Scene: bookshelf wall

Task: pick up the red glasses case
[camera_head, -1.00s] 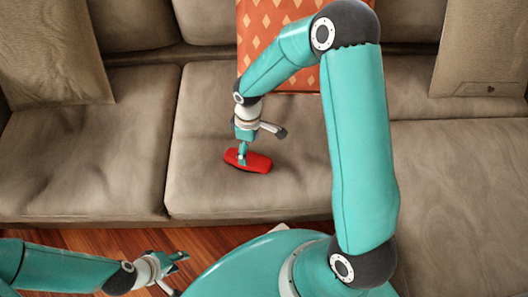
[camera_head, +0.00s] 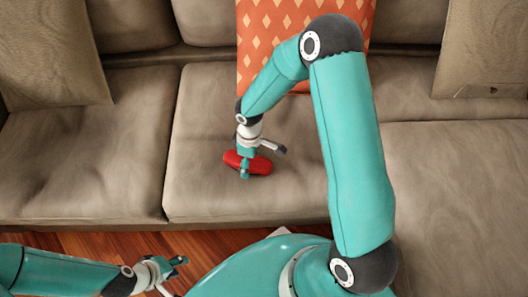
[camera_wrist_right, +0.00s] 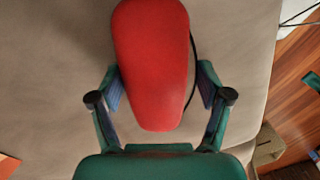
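The red glasses case (camera_head: 259,164) lies on the middle seat cushion of the sofa. My right gripper (camera_head: 245,172) is down at the case, its near finger overlapping it in the head view. In the right wrist view, the case (camera_wrist_right: 155,60) extends between the two fingers of my right gripper (camera_wrist_right: 160,95), which stand apart on either side with small gaps. My left gripper (camera_head: 178,275) is open and empty, low over the floor at the lower left, well away from the case.
The beige sofa cushion (camera_head: 200,190) is bare around the case. An orange diamond-patterned pillow (camera_head: 265,45) leans on the backrest behind it. Beige pillows stand at the left (camera_head: 55,50) and right (camera_head: 485,50). Wooden floor (camera_head: 110,245) lies in front of the sofa.

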